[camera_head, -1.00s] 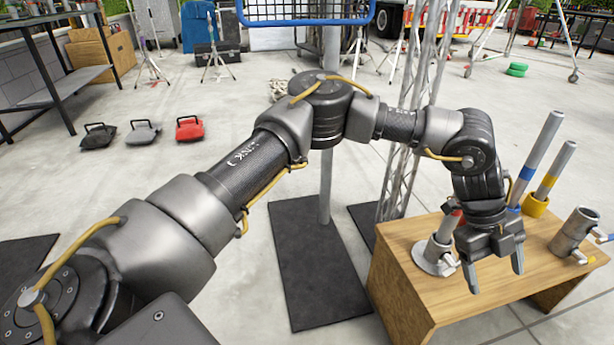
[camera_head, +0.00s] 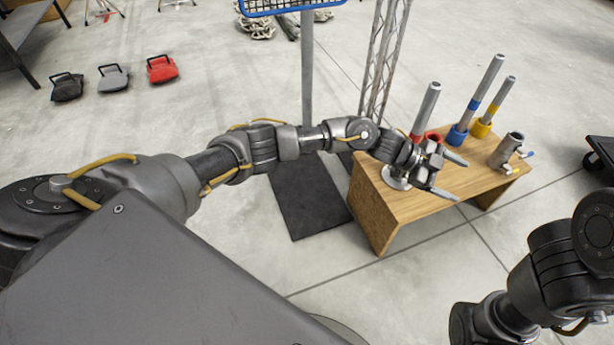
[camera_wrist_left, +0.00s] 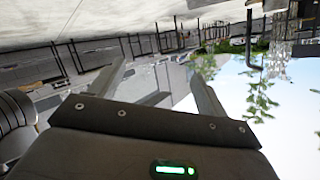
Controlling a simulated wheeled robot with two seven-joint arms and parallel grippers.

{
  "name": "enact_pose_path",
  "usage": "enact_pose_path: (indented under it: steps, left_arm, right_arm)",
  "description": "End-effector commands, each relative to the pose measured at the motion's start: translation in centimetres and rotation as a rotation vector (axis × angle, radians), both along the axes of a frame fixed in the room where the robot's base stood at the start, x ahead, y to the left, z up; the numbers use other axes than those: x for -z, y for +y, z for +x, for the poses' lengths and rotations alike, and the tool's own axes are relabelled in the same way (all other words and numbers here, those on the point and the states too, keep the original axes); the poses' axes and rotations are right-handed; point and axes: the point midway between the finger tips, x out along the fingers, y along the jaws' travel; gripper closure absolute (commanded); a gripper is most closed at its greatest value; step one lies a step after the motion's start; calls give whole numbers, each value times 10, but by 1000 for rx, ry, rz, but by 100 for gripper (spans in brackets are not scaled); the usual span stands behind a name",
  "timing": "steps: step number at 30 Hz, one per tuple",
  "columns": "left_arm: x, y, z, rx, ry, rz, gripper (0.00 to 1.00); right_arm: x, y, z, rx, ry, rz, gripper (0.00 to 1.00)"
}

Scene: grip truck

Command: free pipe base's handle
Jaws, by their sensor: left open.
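A grey metal pipe base (camera_head: 396,178) with a round flange stands at the left end of the wooden table, partly hidden by my left gripper. Its handle cannot be made out clearly behind the gripper. My left gripper (camera_head: 451,176) is beside it, with its two fingers spread and pointing right over the table top. Nothing shows between the fingers. In the left wrist view the open fingers (camera_wrist_left: 158,80) have only distant background between them. A short, wide metal pipe piece (camera_head: 507,150) with a small blue-tipped handle stands at the table's right end. My right gripper is out of view.
The wooden table (camera_head: 425,208) also holds upright pipes in red (camera_head: 425,110), blue (camera_head: 478,98) and yellow (camera_head: 494,105) holders behind my gripper. A lattice truss (camera_head: 383,60) and a post (camera_head: 307,80) stand behind. A black mat (camera_head: 308,195) lies left of the table.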

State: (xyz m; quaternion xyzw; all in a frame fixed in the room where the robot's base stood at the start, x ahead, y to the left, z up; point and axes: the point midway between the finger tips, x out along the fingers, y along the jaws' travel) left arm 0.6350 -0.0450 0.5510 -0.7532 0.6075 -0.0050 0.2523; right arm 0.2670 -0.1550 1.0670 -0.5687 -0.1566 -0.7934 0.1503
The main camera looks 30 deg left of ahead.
Motion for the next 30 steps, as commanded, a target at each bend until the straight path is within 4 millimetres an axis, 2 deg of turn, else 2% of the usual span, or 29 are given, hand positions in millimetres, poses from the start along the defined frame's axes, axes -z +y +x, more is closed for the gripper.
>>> enact_pose_path:
  steps: [1,7,12,14,21,30]
  left_arm:
    - [-5,3,2,-37,23,-15,24]
    - [14,24,10,-200,101,-51,24]
    - [40,50,7,-343,176,-58,24]
    - [49,56,4,-378,196,-58,24]
    - [86,90,-17,-533,294,-33,24]
    - [124,123,-50,-670,390,9,24]
  right_arm:
    - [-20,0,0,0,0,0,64]
    - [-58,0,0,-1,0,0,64]
    - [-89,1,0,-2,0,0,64]
    - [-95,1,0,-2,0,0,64]
    - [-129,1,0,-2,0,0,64]
    - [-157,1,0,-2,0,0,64]
